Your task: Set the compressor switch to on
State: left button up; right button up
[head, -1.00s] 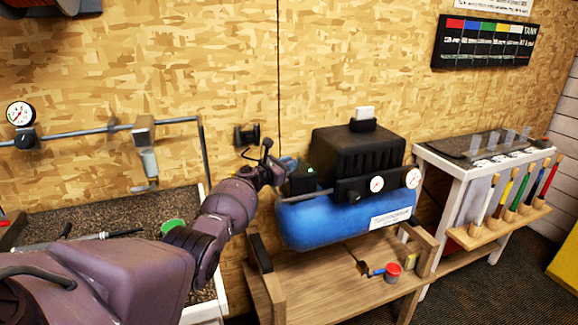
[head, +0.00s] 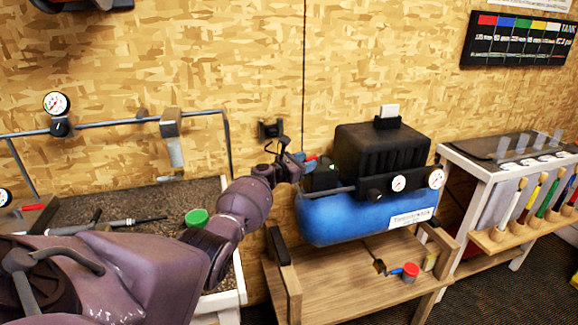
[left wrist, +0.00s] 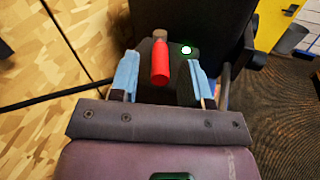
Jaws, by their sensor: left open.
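The compressor has a blue tank (head: 345,212) and a black ribbed housing (head: 385,152). A black switch box (head: 322,177) sits at its left end. The switch is a red lever (left wrist: 160,63) with a brownish tip in the left wrist view; a bit of red also shows beside my gripper in the head view. A green light (left wrist: 186,50) glows on the box to the right of the lever. My left gripper (head: 298,159) is open at the box. In the left wrist view its blue-padded fingers (left wrist: 162,80) stand either side of the lever, with gaps visible.
A wall socket (head: 270,129) is behind my gripper. A white stand (head: 510,165) with brushes is at right.

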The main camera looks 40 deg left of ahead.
pick_arm(q)
jog(key=p+v, duration=0.1)
jog(key=v, duration=0.7)
jog(key=shift+p, duration=0.3)
jog(key=shift+s, duration=0.15)
